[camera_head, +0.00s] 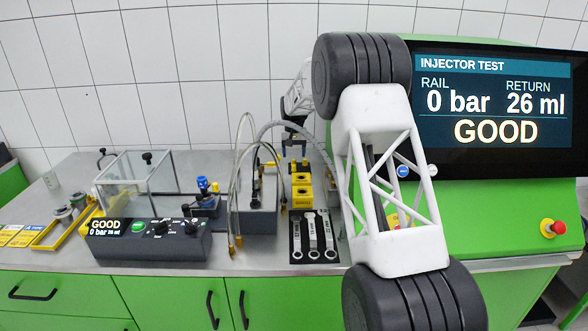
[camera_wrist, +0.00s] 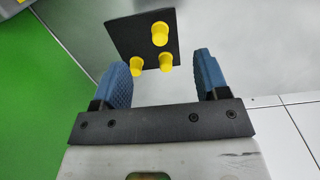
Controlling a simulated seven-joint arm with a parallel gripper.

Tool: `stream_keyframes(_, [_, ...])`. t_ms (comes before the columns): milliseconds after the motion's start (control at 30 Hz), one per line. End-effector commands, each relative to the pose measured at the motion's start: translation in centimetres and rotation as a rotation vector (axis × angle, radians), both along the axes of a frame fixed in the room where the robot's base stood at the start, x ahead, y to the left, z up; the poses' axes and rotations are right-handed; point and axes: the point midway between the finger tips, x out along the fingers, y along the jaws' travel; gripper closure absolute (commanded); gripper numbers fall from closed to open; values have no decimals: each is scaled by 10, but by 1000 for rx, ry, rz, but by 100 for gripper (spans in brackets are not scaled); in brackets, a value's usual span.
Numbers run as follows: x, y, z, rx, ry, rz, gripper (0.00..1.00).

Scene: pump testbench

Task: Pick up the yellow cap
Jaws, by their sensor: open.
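In the wrist view several yellow things show: one yellow cap (camera_wrist: 160,34) stands toward the far side of a black plate (camera_wrist: 128,36), and two more yellow caps stand nearer, one at left (camera_wrist: 136,66) and one at right (camera_wrist: 166,62). My gripper (camera_wrist: 162,68) is open, its two blue pads wide apart, with nothing between them touching. The nearer caps appear in the gap between the pads, but the distance to them is hard to tell. In the head view my gripper (camera_head: 294,138) is small and dark, above the bench behind the yellow blocks; the caps are hard to make out there.
Yellow blocks (camera_head: 301,191) stand close in front of my gripper. A grey unit with hoses (camera_head: 257,215) is at their left, a wrench board (camera_head: 302,256) in front. A clear box (camera_head: 137,178) and control box (camera_head: 150,243) stand farther left. The display reads GOOD (camera_head: 492,100).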

Motion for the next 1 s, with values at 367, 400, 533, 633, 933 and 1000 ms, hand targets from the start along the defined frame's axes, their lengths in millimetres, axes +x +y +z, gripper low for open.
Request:
stream_keyframes(367, [0,0,0,0,0,0,66])
stream_keyframes(400, [0,0,0,0,0,0,66])
stream_keyframes(533, [0,0,0,0,0,-6,66])
stream_keyframes(633, [0,0,1,0,0,-31,66])
stream_keyframes(933, [1,-1,5,0,0,-282,66])
stream_keyframes(1000, [1,-1,6,0,0,-375,66])
